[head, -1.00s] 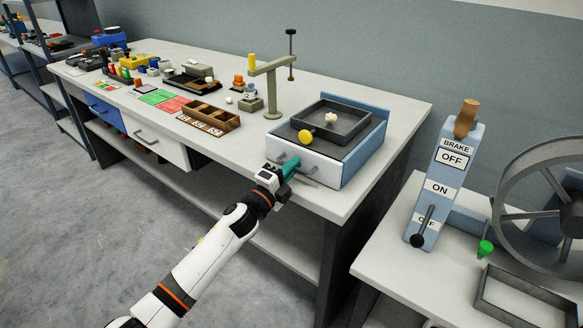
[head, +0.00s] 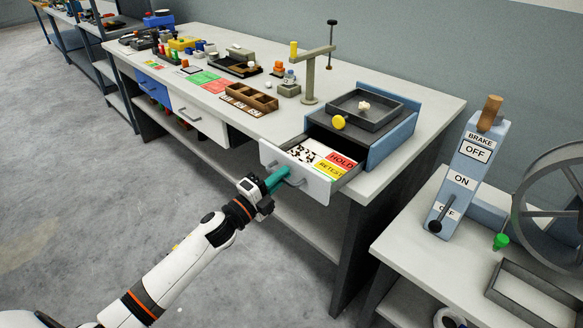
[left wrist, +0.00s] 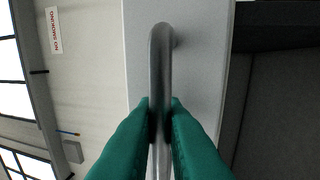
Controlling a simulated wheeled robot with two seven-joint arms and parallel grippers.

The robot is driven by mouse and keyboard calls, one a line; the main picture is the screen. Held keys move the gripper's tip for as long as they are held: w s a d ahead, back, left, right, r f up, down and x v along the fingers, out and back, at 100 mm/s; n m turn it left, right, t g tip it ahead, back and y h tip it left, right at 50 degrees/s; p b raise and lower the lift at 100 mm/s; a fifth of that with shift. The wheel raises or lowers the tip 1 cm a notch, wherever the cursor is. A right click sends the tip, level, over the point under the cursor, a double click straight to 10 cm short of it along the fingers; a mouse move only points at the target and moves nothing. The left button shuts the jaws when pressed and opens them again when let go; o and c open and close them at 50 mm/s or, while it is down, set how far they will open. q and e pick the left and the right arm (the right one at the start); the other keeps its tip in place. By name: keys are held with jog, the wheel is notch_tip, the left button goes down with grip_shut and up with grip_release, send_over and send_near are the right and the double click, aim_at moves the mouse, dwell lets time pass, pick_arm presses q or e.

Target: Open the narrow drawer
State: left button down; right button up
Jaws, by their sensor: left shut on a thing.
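The drawer (head: 312,187) with a white front juts out of the blue-sided box on the bench, standing open. Cards marked HOLD and RETEST (head: 336,163) and a black-and-white patterned sheet (head: 305,153) show inside it. My left gripper (head: 277,179) is shut on the grey bar handle (head: 294,182) at the drawer's front. In the left wrist view, the teal fingers (left wrist: 160,115) close on both sides of the handle (left wrist: 161,60), with the pale drawer front (left wrist: 200,60) behind it. My right gripper is not in view.
A dark tray (head: 366,109) and a yellow knob (head: 338,122) are on top of the box. White (head: 205,125) and blue (head: 154,91) bench drawers are shut to the left. A brake lever unit (head: 466,180) stands on the right table. Floor in front is clear.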

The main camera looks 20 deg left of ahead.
pick_arm(q)
jog(key=shift+s+a, duration=0.1)
jog(key=shift+s, duration=0.2)
jog(key=c, duration=1.9)
grip_release()
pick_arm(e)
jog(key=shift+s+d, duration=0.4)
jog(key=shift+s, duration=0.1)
